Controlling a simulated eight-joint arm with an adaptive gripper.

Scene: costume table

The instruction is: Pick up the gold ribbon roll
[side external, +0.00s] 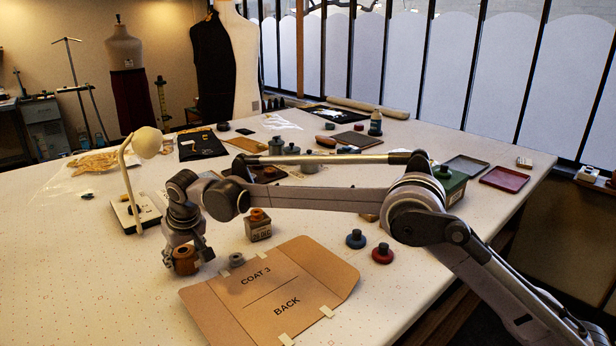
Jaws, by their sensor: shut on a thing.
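The gold ribbon roll (184,267), a small brownish-gold spool, is at the left front of the table. My gripper (188,256) points down over it and is shut on it, one finger on each side. The fingers and the wrist above hide part of the roll. I cannot tell whether its underside touches the table.
A cardboard coat pattern (290,290) lies in front, with a small grey spool (237,260) at its edge. A labelled box (258,232) stands behind. A blue spool (356,239) and a red spool (382,253) sit right. A lamp (147,143) stands behind left. The left front is clear.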

